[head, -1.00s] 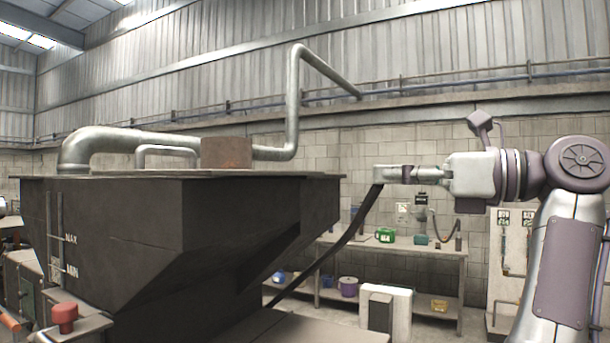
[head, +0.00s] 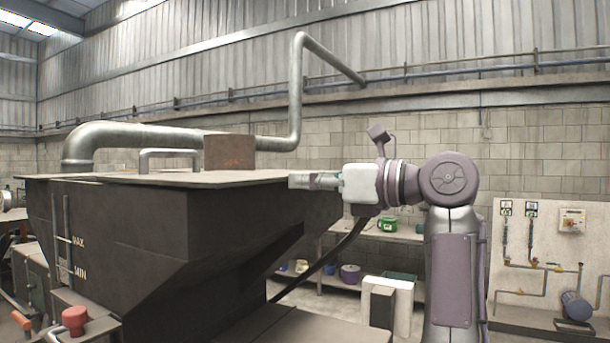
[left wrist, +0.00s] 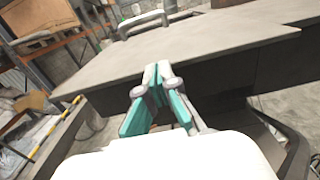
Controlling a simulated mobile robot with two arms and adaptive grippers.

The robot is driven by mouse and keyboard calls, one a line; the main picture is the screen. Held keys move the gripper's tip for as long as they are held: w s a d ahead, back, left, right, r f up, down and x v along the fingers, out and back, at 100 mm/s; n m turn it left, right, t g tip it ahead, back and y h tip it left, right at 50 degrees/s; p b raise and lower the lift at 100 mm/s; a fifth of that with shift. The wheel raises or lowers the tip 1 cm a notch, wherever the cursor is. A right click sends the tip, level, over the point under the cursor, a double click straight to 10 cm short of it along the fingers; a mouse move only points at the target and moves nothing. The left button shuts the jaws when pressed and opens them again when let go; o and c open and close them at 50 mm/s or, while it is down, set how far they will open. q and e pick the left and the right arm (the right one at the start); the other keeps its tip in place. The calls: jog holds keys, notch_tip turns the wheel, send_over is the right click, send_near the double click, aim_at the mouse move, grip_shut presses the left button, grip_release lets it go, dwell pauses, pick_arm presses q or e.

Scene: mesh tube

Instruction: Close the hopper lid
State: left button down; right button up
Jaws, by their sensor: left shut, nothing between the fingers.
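The hopper (head: 120,235) is a large dark bin with MAX and MIN marks on its side. Its flat grey lid (head: 110,178) lies about level across the top, with a pale bar handle (head: 168,152); whether it is fully seated cannot be told. My left gripper (head: 293,181) is shut and empty, its tips at the lid's right edge. In the left wrist view, the gripper's teal-padded fingertips (left wrist: 157,70) overlap the near edge of the lid (left wrist: 200,48), with the handle (left wrist: 145,22) beyond. Contact cannot be told. My right gripper is not in view.
A rusty brown block (head: 229,152) and a large metal pipe (head: 130,136) stand behind the lid. A dark slanted bar (head: 325,262) runs below my left gripper. A workbench (head: 400,234) and a valve panel (head: 540,240) stand at the back right.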

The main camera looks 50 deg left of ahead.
aim_at(282, 180)
pick_arm(q)
jog(key=b+x, duration=0.1)
jog(key=x, duration=0.3)
jog(key=shift+s+a, duration=0.1)
jog(key=shift+a, duration=0.3)
jog(key=shift+d, duration=0.3)
